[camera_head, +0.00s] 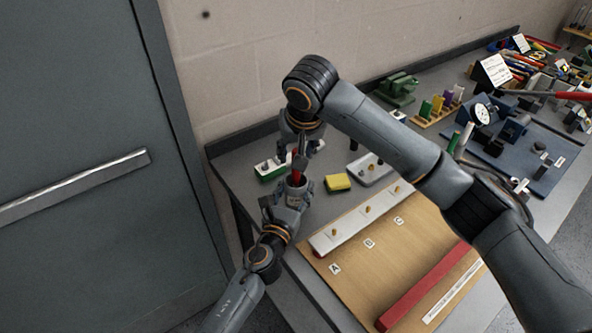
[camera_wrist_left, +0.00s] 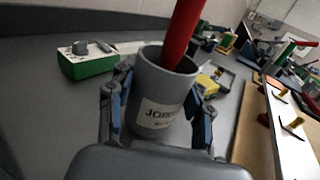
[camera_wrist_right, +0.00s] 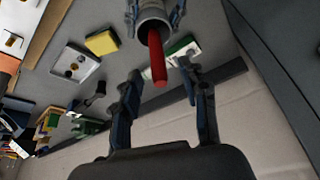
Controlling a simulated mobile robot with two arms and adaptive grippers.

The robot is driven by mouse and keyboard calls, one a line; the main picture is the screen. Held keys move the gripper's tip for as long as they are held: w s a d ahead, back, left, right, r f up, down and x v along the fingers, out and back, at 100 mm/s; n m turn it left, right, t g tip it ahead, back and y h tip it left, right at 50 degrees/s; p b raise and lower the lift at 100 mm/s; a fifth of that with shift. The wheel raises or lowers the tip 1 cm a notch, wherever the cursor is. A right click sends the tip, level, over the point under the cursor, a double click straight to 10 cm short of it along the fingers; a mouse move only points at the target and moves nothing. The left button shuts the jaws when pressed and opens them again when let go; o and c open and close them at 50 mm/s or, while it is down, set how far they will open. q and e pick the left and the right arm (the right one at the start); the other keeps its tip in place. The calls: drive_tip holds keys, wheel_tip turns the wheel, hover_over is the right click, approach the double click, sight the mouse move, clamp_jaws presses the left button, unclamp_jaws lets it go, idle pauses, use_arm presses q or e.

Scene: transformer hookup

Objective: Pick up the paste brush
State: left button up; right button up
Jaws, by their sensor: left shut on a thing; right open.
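The paste brush shows as a red handle (camera_head: 296,176) standing up out of a grey cup (camera_wrist_left: 160,107) with a label reading "JO…". The brush's lower end is hidden inside the cup. My left gripper (camera_head: 291,192) is shut on the cup, one finger on each side, as the left wrist view shows. My right gripper (camera_head: 303,152) is above the cup, pointing down. In the right wrist view its fingers (camera_wrist_right: 162,85) are open, and the free end of the red handle (camera_wrist_right: 157,58) appears between the fingertips, with a gap on both sides.
A yellow sponge (camera_head: 337,182), a white tray (camera_head: 371,170) and a green-and-white box (camera_head: 268,168) stand nearby on the grey bench. A wooden board (camera_head: 385,255) with a white strip and a red bar lies in front. A dark door (camera_head: 80,150) is at left.

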sight(296, 178)
drive_tip(key=x, duration=0.5)
drive_tip(key=shift+s+d+f, duration=0.1)
drive_tip(key=shift+d, duration=0.05)
clamp_jaws()
